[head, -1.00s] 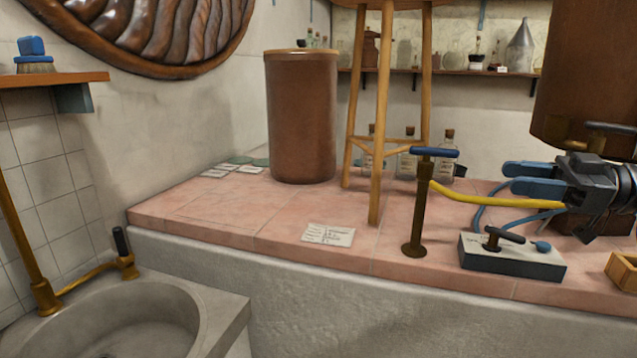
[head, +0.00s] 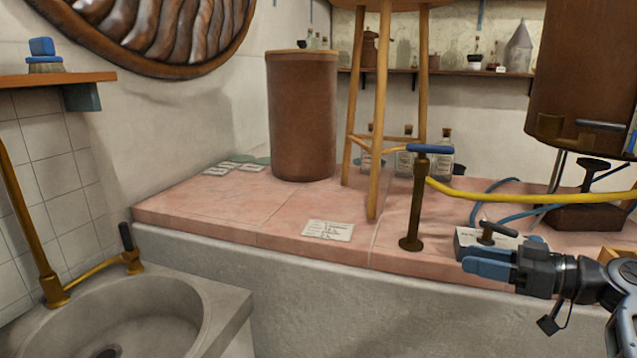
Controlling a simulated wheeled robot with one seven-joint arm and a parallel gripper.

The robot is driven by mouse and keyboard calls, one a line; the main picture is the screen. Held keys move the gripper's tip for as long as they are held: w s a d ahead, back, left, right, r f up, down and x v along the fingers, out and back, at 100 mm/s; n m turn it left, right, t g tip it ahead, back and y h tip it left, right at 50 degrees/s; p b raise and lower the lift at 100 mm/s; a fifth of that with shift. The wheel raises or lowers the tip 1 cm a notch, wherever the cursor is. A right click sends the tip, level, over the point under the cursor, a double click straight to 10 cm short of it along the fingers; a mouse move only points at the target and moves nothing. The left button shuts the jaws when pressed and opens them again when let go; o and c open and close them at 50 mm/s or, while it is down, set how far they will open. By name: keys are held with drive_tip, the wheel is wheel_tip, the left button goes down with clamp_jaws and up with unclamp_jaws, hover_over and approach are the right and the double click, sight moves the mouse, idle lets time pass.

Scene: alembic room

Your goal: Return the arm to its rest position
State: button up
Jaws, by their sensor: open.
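My gripper (head: 488,261) is at the lower right of the head view, in front of the tiled counter's edge. Its blue-tipped fingers point left and are open, with nothing seen between them. It covers part of the grey valve box (head: 480,240) on the counter. The rest of my arm runs off the right edge of the view.
The pink tiled counter (head: 270,215) carries a brass post with blue handle (head: 413,205), a wooden stool (head: 372,150), a brown cylinder (head: 302,115), bottles and a paper label (head: 328,230). A yellow hose (head: 500,197) crosses behind the gripper. A stone basin (head: 150,310) is at lower left.

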drive_tip(key=s+a+f+m+t+h, duration=0.1)
drive_tip(key=s+a+f+m+h, duration=0.25)
drive_tip(key=s+f, duration=0.65)
drive_tip(key=s+a+f+m+t+h, duration=0.15)
drive_tip(key=s+f+m+h, duration=0.35)
drive_tip(key=f, duration=0.8)
drive_tip(key=s+f+m+h, duration=0.1)
drive_tip(key=s+m+h, duration=0.3)
drive_tip(key=s, duration=1.8)
drive_tip(key=s+a+r+n+t+h, duration=0.2)
drive_tip(key=s+r+n+t, duration=0.1)
drive_tip(key=s+r, duration=1.1)
wheel_tip(320, 180, up, 33)
drive_tip(key=p, duration=3.1)
drive_tip(key=shift+w, duration=0.25)
drive_tip(key=shift+m+y, duration=0.25)
